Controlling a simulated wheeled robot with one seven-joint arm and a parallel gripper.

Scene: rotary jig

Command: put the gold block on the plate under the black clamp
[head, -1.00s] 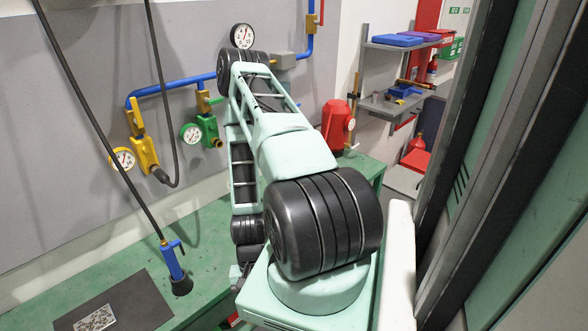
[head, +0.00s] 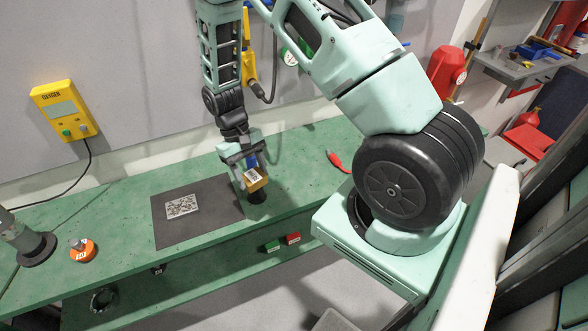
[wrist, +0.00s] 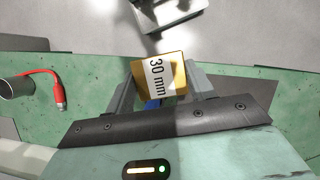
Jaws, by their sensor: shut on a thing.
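The gold block (head: 257,183) is between the fingers of my gripper (head: 252,177), above the green bench in the head view. In the wrist view the block (wrist: 176,68) bears a white label reading "30 mm". My gripper (wrist: 158,92) is shut on it, with a grey finger on each side. A blue tool with a black foot (head: 257,197) stands close behind and below the block; whether they touch cannot be told. I cannot make out a black clamp with a plate under it in either view.
A dark mat (head: 165,232) with a speckled plate (head: 183,207) lies left of my gripper. An orange knob-topped item (head: 82,250) and a grey post (head: 25,238) stand farther left. A red-tipped cable (head: 337,160) lies to the right. Green and red blocks (head: 293,238) sit below the bench top.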

